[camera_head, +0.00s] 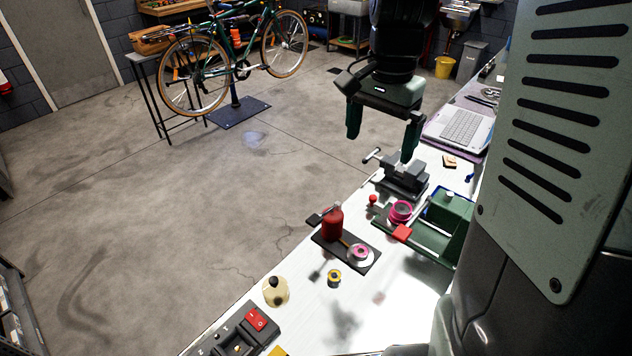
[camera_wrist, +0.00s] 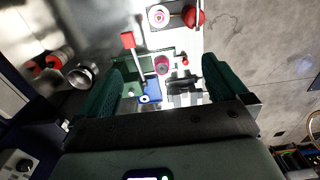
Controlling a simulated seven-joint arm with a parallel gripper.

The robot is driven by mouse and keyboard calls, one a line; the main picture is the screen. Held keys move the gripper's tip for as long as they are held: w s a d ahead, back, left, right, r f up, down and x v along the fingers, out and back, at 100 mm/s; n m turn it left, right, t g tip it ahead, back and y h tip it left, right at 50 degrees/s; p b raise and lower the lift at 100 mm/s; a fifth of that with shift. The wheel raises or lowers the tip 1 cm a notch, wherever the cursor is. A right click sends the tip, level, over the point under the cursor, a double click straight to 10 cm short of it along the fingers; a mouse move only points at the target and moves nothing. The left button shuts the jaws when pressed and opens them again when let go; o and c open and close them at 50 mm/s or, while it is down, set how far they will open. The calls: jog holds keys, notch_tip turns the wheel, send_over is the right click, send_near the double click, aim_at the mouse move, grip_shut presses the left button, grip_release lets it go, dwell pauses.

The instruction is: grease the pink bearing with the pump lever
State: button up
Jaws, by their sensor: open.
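A red pump bottle (camera_head: 332,224) with a dark lever (camera_head: 318,217) stands on a black base plate (camera_head: 324,246); the bottle also shows in the wrist view (camera_wrist: 195,18). A pink bearing (camera_head: 361,252) sits on a pale round seat at the plate's other end, and shows in the wrist view (camera_wrist: 158,14). Another pink ringed part (camera_head: 400,209) sits by the green fixture (camera_head: 432,243) with a red-ended handle (camera_head: 401,233). My gripper (camera_head: 381,147) is open and empty, above the bench near the grey vise (camera_head: 405,176), farther back than the pump. Its fingers frame the fixture in the wrist view (camera_wrist: 166,66).
A yellow-rimmed ring (camera_head: 334,277), a cream dark-topped container (camera_head: 276,290) and a red-switch box (camera_head: 250,331) are on the near bench. A laptop (camera_head: 463,127) lies at the far end. Open floor borders the bench's left edge.

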jog(key=c, duration=0.3)
jog(key=shift+w+a+f+n, duration=0.15)
jog(key=shift+a+f+n, duration=0.1)
jog(key=shift+n, duration=0.25)
jog(key=c, duration=0.3)
jog(key=w+a+f+n, duration=0.1)
jog(key=a+n, duration=0.1)
jog(key=n, duration=0.2)
jog(key=w+a+f+n, duration=0.1)
jog(key=a+f+n, duration=0.1)
jog(key=n, duration=0.3)
jog(key=w+a+f+n, duration=0.1)
jog(key=a+n, duration=0.2)
jog(key=n, duration=0.2)
jog(key=shift+a+f+g+y, duration=0.3)
jog(key=shift+a+f+g, duration=0.05)
jog(key=shift+a+g, duration=0.05)
grip_shut()
jog(key=shift+w+a+f+n, duration=0.1)
jog(key=shift+a+f+n, duration=0.25)
jog(key=shift+n, duration=0.4)
jog(key=shift+a+f+n, duration=0.1)
jog(key=shift+a+n, duration=0.3)
jog(key=shift+n, duration=0.35)
